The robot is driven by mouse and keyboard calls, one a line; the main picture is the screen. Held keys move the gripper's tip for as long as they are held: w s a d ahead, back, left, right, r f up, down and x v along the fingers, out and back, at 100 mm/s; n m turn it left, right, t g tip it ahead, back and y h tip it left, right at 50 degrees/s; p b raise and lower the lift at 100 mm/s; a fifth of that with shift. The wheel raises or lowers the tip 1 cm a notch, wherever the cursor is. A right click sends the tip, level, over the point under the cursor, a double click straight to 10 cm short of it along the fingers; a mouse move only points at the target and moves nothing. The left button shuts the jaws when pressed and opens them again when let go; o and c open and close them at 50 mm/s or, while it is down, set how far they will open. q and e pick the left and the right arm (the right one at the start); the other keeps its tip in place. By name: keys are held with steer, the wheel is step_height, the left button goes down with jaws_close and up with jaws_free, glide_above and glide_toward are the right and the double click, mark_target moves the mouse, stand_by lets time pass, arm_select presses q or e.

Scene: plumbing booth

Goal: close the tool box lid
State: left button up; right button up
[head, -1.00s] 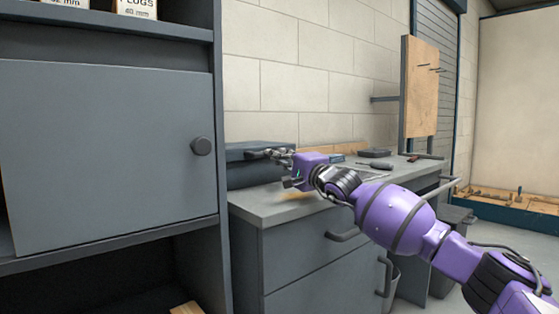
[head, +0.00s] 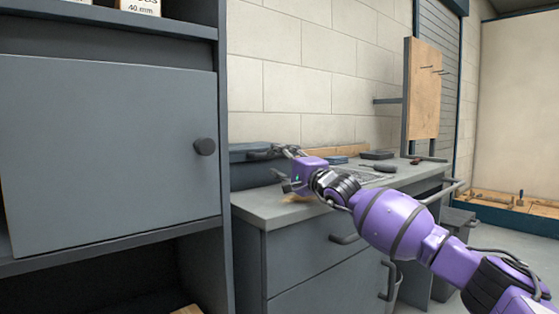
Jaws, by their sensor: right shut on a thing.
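The dark blue-grey tool box (head: 243,177) stands at the left end of the grey workbench, partly hidden by the cabinet at its left. Its lid (head: 240,155) lies nearly level, low over the body; I cannot tell whether a small gap remains. My right gripper (head: 266,155) reaches in from the right, with its fingers at the lid's right front part. It is shut on the lid's edge, though the fingertips are small and the contact is hard to see. My left gripper is not in view.
A grey cabinet (head: 110,160) with a round knob fills the left side, close to the tool box. The workbench (head: 265,212) carries a black-handled tool (head: 385,168) and a small dark tray (head: 377,155) farther back. A wooden board (head: 423,88) stands behind.

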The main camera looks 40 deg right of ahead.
steer(key=shift+f, duration=0.95)
steer(key=shift+s+f, duration=0.15)
steer(key=shift+s, duration=0.45)
steer(key=v, duration=0.3)
steer(key=r+v, duration=0.1)
steer(key=v, duration=0.3)
steer(key=r+v, duration=0.1)
steer(key=v, duration=0.2)
steer(key=shift+s+f, duration=0.1)
steer(key=shift+s, duration=0.3)
